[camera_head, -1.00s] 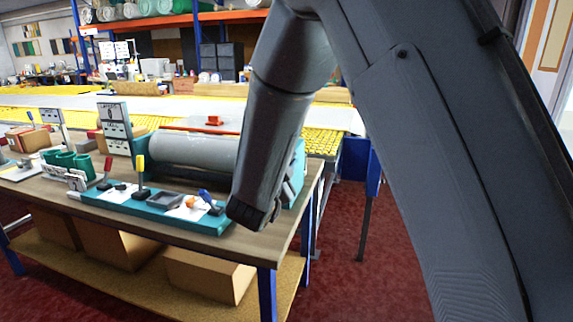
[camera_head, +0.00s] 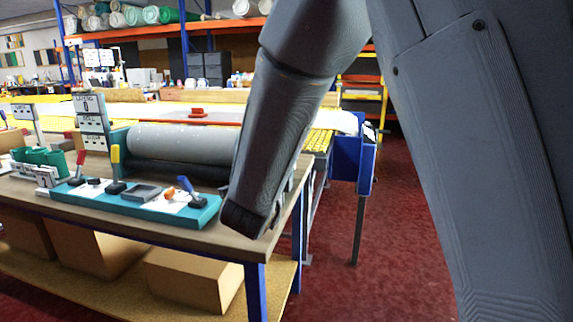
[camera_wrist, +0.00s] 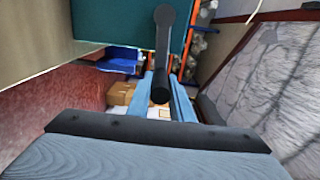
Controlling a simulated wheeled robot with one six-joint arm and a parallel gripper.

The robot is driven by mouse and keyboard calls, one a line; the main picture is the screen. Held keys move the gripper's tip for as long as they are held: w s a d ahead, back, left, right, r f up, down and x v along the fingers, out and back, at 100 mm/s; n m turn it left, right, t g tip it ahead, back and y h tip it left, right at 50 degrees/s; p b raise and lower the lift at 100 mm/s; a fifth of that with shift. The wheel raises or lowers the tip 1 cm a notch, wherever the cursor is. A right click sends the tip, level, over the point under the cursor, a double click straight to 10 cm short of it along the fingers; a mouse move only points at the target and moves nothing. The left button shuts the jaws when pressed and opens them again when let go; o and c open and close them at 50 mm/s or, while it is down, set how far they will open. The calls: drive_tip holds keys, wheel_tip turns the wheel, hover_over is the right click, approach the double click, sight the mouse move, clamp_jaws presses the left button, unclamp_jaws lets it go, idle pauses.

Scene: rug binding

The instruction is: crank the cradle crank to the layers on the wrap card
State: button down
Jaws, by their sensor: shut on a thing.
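The cradle crank (camera_wrist: 164,50) is a dark arm with a round grip, set against a teal panel (camera_wrist: 95,20) in the wrist view. My gripper (camera_wrist: 164,82) has its two blue-grey fingers on either side of the crank's grip and is shut on it. In the head view my arm hides the gripper and crank. The cradle holds a grey roll (camera_head: 185,143) on the bench. A white sign (camera_head: 91,120) with several panels stands left of the roll; its top panel seems to read 0.
A teal control tray (camera_head: 135,203) with several levers lies along the bench's front edge. Cardboard boxes (camera_head: 190,278) sit on the shelf below. Red floor (camera_head: 335,240) is open right of the bench.

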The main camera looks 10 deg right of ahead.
drive_tip(key=shift+f, duration=0.15)
drive_tip(key=c, duration=1.6)
unclamp_jaws()
drive_tip(key=shift+v, duration=3.9)
